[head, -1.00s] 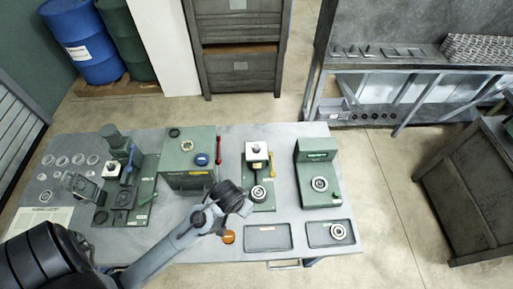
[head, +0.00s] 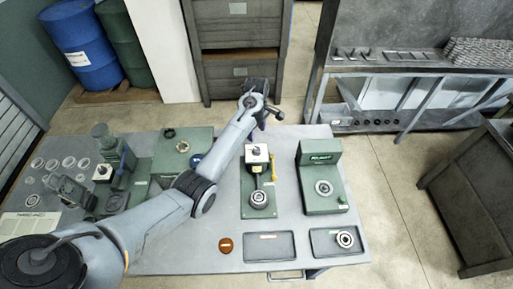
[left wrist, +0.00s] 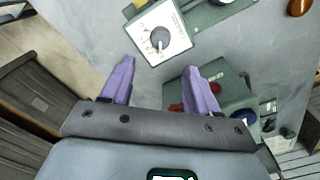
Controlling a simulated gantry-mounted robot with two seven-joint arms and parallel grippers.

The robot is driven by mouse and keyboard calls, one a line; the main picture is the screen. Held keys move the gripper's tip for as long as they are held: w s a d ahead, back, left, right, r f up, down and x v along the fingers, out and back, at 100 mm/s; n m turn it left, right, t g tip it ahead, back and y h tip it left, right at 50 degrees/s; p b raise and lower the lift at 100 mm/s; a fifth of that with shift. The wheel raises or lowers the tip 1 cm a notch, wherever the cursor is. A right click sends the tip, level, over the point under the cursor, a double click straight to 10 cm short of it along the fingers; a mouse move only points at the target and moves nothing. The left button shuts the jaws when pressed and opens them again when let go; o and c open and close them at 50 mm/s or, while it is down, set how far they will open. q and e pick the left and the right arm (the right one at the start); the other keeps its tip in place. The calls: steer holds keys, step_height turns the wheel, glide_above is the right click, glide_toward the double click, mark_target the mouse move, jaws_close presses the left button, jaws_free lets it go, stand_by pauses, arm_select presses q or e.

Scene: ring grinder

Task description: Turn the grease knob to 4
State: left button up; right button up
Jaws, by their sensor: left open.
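A grey round knob (left wrist: 159,38) sits on a white square dial plate (left wrist: 176,48) with marks around it, in the left wrist view. Its pointer position is too small to read. In the head view the plate (head: 248,158) tops the green middle machine (head: 258,211). I cannot read which plate is labelled grease. My left gripper (left wrist: 160,72) is open and empty, with purple fingers. It is above the far side of the plate, apart from the knob, which lies just beyond the fingertips. In the head view its fingers (head: 256,132) are partly hidden by the wrist.
A yellow-handled tool (head: 272,166) is beside the middle machine. A green press-like machine (head: 321,180) stands to the right. Two grey trays (head: 252,257) lie in front, the right one holding a ring (head: 345,239). An orange-brown disc (head: 225,245) lies on the table. My left arm crosses the table.

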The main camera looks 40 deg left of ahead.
mark_target(256, 149)
arm_select(q)
step_height(256, 149, down, 10)
steer(key=shift+f, duration=0.1)
stand_by(0.4)
steer(key=c, duration=1)
steer(key=shift+c, duration=0.2)
